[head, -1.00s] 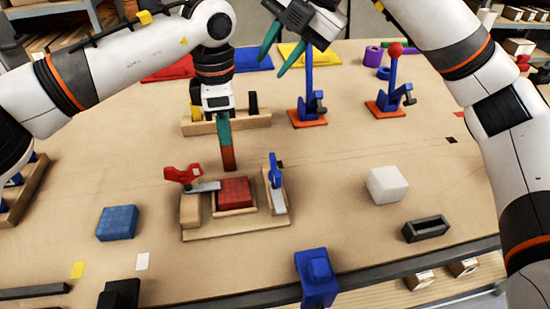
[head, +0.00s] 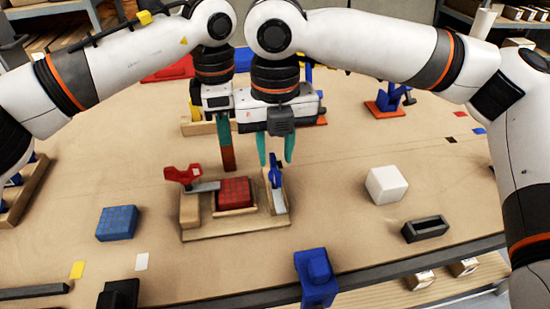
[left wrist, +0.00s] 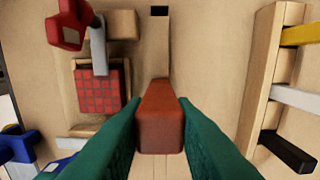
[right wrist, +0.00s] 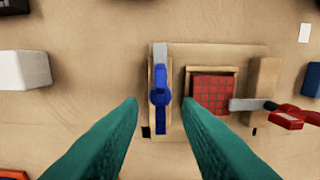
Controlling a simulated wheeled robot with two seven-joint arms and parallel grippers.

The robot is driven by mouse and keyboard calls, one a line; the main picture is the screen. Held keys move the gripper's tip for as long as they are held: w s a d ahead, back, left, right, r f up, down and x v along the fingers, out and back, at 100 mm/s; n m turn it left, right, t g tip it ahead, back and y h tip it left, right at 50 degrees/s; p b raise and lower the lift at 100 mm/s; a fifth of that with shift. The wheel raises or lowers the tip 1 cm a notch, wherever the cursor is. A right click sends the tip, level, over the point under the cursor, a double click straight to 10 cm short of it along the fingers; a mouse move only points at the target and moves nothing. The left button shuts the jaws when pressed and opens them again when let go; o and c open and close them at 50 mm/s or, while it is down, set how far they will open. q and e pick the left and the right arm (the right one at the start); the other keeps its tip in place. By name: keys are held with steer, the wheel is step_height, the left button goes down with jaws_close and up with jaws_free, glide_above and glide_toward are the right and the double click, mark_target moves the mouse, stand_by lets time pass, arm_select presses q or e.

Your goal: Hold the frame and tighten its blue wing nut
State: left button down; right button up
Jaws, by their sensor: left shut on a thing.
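The wooden frame (head: 240,230) lies on the table with a red mosaic panel (head: 234,192) in it. It shows a red-handled clamp (head: 183,175) at left and the blue wing nut (head: 275,172) on its right rail. The wing nut also shows in the right wrist view (right wrist: 160,97). My left gripper (head: 224,140) is shut on a red-brown block (left wrist: 160,117) at the frame's back edge; whether the block joins the frame I cannot tell. My right gripper (head: 276,155) is open, pointing down above the wing nut, its fingers (right wrist: 161,106) on either side in view, apparently not touching it.
A blue mosaic block (head: 117,223) lies left of the frame. A white cube (head: 386,184) and a dark open box (head: 425,229) lie to the right. A blue fixture (head: 316,277) stands at the front edge. My two wrists are close together behind the frame.

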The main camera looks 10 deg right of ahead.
steer(key=shift+f, duration=1.4)
steer(key=shift+c, duration=0.5)
jaws_close()
